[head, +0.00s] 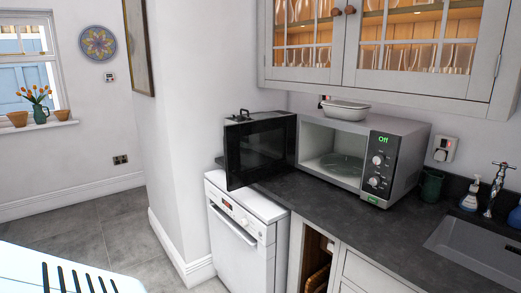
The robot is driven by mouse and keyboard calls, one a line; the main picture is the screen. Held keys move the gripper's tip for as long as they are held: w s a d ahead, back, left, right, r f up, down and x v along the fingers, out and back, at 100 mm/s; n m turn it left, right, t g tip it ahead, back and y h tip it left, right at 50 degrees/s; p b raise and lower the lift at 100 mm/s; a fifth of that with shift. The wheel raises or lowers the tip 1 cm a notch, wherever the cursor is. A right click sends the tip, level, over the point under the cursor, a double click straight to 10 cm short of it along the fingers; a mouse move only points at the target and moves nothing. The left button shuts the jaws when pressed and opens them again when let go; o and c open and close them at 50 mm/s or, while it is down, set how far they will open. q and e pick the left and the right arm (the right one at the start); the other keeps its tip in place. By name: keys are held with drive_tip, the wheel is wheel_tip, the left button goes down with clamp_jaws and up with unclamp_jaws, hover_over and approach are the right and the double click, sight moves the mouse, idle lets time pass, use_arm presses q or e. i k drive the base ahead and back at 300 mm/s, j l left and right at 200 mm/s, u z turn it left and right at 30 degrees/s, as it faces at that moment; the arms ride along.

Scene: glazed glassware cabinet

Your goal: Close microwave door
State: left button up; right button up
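The microwave (405,141) stands on the dark worktop, right of the middle of the head view. Its door (262,147) is dark glass in a black frame, hinged at the microwave's left side. The door stands wide open, swung out to the left and reaching past the worktop over the white appliance. The lit-grey cavity (318,140) is open to view, with a round turntable (342,165) on its floor and no food seen in it. The control panel (377,160) shows green "Off". Neither of my grippers is in view.
A bowl (346,110) sits on top of the microwave. A white dishwasher (240,240) stands below the door. A dark green mug (431,186), soap bottle (470,194), tap (497,188) and sink (480,245) are to the right. Glazed cabinets (478,88) hang above. Floor (112,226) at left is clear.

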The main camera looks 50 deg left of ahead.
sight(264, 149)
drive_tip(key=j+z, duration=0.1)
drive_tip(key=j, duration=1.2)
drive_tip(key=j+z, duration=0.15)
drive_tip(key=j, duration=0.5)
drive_tip(key=j+z, duration=0.1)
drive_tip(key=j, duration=0.6)
drive_tip(key=k+j+z, duration=0.1)
drive_tip(key=j, duration=1.2)
drive_tip(key=k+j+z, duration=0.15)
drive_tip(key=j, duration=1.05)
drive_tip(key=k+j+z, duration=0.15)
drive_tip(key=j, duration=0.5)
